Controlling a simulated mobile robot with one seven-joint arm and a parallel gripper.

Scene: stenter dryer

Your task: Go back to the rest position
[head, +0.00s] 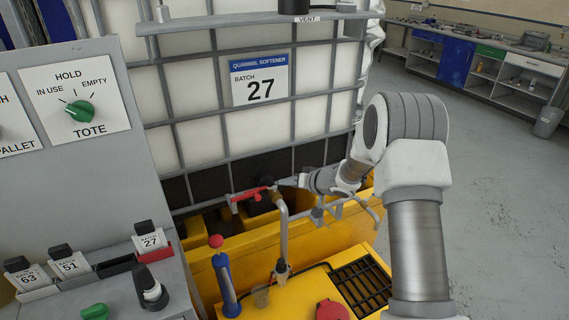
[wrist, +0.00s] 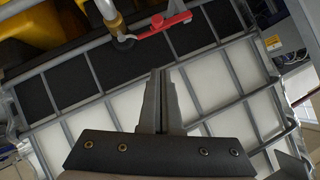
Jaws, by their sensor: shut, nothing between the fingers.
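My gripper (head: 286,182) is in front of the lower part of the caged white tote (head: 190,134), close to a red valve handle (head: 248,195). In the wrist view my gripper (wrist: 159,74) has its two grey fingers together and nothing between them. The red handle (wrist: 165,26) shows past the fingertips, with a visible gap from them. In the head view the fingertips are small, and I cannot tell their exact distance from the handle. My arm reaches in from the right.
A yellow base (head: 255,303) with a metal pipe (head: 283,235) and a blue hand pump (head: 223,277) lies below. A grey control panel (head: 101,175) stands at the left. Open floor (head: 500,170) lies at the right, before a workbench (head: 480,65).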

